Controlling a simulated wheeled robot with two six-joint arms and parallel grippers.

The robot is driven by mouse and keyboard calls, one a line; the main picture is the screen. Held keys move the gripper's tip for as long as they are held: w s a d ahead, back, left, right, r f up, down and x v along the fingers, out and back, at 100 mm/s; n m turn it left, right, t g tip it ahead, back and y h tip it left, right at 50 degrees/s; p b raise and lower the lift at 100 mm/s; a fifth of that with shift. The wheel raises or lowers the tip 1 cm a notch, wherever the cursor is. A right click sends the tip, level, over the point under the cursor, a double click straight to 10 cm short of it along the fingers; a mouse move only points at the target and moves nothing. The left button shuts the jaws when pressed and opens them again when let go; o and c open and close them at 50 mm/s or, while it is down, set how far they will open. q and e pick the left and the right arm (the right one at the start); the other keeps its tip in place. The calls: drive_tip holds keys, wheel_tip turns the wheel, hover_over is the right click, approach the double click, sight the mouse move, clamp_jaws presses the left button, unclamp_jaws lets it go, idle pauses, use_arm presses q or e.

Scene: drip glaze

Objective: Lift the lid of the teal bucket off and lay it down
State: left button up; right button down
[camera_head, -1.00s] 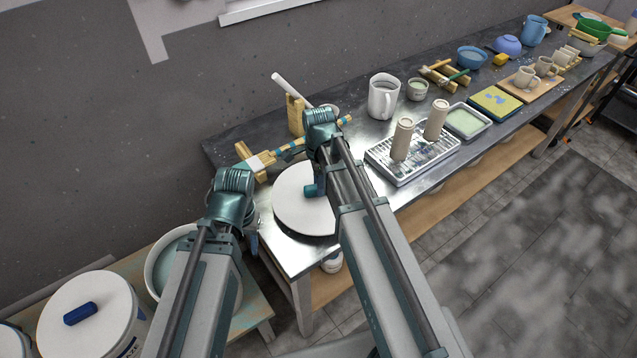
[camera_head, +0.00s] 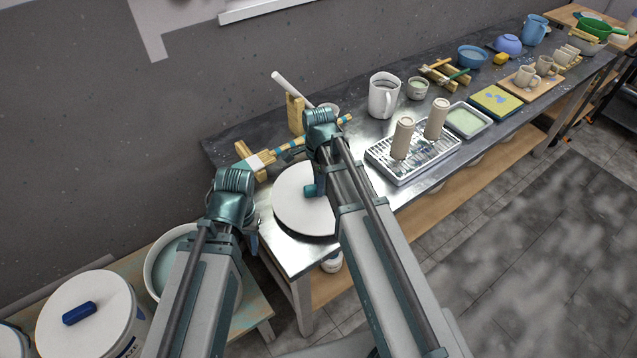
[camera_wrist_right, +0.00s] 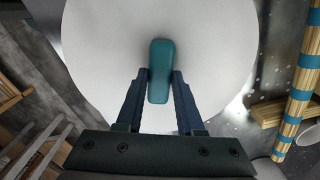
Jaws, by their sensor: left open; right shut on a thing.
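The lid is a white disc (camera_head: 291,203) at the near end of the metal table. It also shows in the right wrist view (camera_wrist_right: 100,60). Its teal grip (camera_wrist_right: 160,62) stands between my right fingers. My right gripper (camera_wrist_right: 162,78) is shut on this grip. A dark band shows under the lid's near edge; I cannot tell if the lid rests on the table. The bucket (camera_head: 157,284) stands open on the low bench at left, with teal contents showing, partly hidden by my left arm. My left gripper (camera_head: 253,238) is open, mostly hidden behind its wrist, between bucket and lid.
A white bucket (camera_head: 130,332) with a blue-gripped lid stands at the lower left. A striped stick on wooden rests (camera_head: 290,148) lies behind the lid.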

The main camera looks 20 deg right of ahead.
drive_tip(key=shift+f+b, duration=0.75)
drive_tip(key=shift+f, duration=0.05)
drive_tip(key=shift+c, duration=2.2)
unclamp_jaws()
drive_tip(key=shift+r, duration=0.2)
wheel_tip(320, 180, up, 14)
drive_tip(key=p, duration=1.4)
drive_tip(key=shift+f, duration=0.2)
drive_tip(key=shift+f, duration=0.1)
